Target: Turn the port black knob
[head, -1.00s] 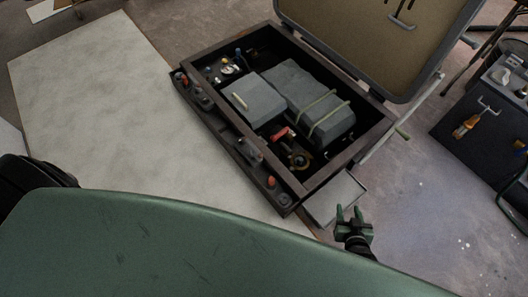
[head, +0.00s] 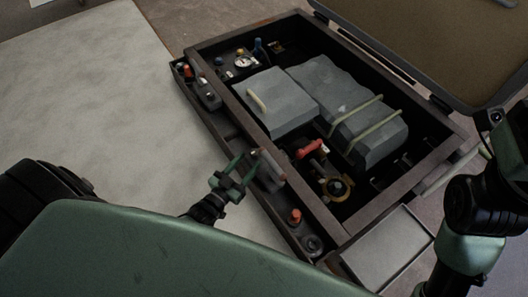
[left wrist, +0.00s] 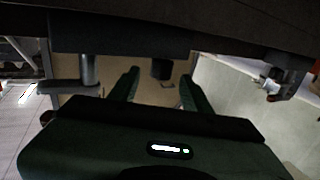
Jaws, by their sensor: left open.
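An open dark box (head: 208,47) has a ledge (head: 233,134) along its near side with several knobs and fittings. A round dark knob (head: 312,243) sits at the ledge's near end, beside a red-orange knob (head: 294,216). Another black knob (head: 335,187) sits on a brass fitting inside the box. I cannot tell which is the port one. My left gripper (head: 237,168) is open and empty at the ledge's outer side, close to a grey fitting with a pale reddish end (head: 272,170). In the left wrist view its fingers (left wrist: 158,88) are apart, with a dark cylindrical part (left wrist: 162,68) beyond them. My right gripper is out of view.
Grey blocks (head: 270,97) with pale straps fill the box's middle. Its lid (head: 430,45) stands open at upper right. A grey tray (head: 385,250) is at the near right corner. My right arm (head: 470,215) is at the right. A pale panel (head: 90,95) lies clear at left.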

